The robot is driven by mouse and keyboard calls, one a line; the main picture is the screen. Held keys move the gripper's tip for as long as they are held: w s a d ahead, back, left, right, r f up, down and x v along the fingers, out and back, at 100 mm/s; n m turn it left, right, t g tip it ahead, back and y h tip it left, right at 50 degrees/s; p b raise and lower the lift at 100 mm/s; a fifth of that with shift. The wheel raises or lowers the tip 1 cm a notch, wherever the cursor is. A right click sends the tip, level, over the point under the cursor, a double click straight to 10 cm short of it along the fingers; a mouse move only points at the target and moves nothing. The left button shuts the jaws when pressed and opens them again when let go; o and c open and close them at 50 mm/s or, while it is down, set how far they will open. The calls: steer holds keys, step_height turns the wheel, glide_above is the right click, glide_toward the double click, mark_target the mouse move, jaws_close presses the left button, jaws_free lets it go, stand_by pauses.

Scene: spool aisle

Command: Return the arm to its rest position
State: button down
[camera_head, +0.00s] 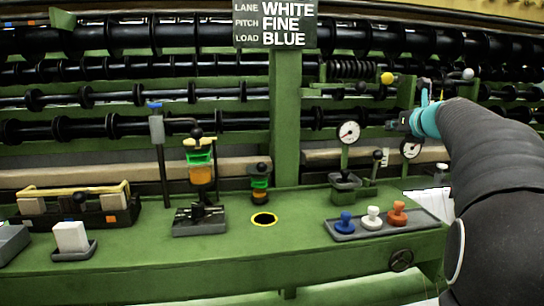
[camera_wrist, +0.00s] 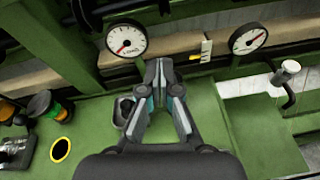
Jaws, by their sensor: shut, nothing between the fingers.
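My gripper (camera_head: 400,124) is at the right of the head view, at the end of my dark arm, which reaches in from the right edge above the green bench (camera_head: 290,235). In the wrist view my gripper (camera_wrist: 160,70) is shut with its fingertips together and nothing between them. It points toward the gap between two round dial gauges, one on the left (camera_wrist: 126,41) and one on the right (camera_wrist: 248,38). My arm hides part of the bench's right end in the head view.
A tray (camera_head: 372,234) holds blue, white and orange knobs. A lane sign (camera_head: 275,24) tops the green post. A yellow-ringed hole (camera_head: 264,219) is mid-bench; a white block (camera_head: 71,236) is at left. Black rollers (camera_head: 240,66) run behind. The bench front has bare room.

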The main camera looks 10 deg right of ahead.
steer(key=s+a+f+n+g+y, duration=0.1)
steer(key=s+a+f+n+g, duration=0.1)
steer(key=s+a+f+n, duration=0.4)
steer(key=s+a+f+n+g+y, duration=0.15)
steer(key=s+a+n, duration=0.25)
steer(key=a+n, duration=0.45)
steer(key=s+a+f+n+g, duration=0.2)
steer(key=s+a+f+n, duration=0.35)
steer(key=a, duration=0.35)
steer(key=s+a+f+n+g+h, duration=0.1)
steer(key=s+a+f+n+g, duration=0.1)
steer(key=s+f+n, duration=0.5)
steer(key=s+a+f+n+g+h, duration=0.1)
steer(key=s+a+f+n+g, duration=0.1)
steer(key=s+f+n, duration=0.6)
steer(key=s+a+n, duration=0.1)
steer(key=s+n, duration=0.2)
steer(key=s, duration=0.3)
steer(key=shift+a+f, duration=0.2)
steer(key=shift+f, duration=0.05)
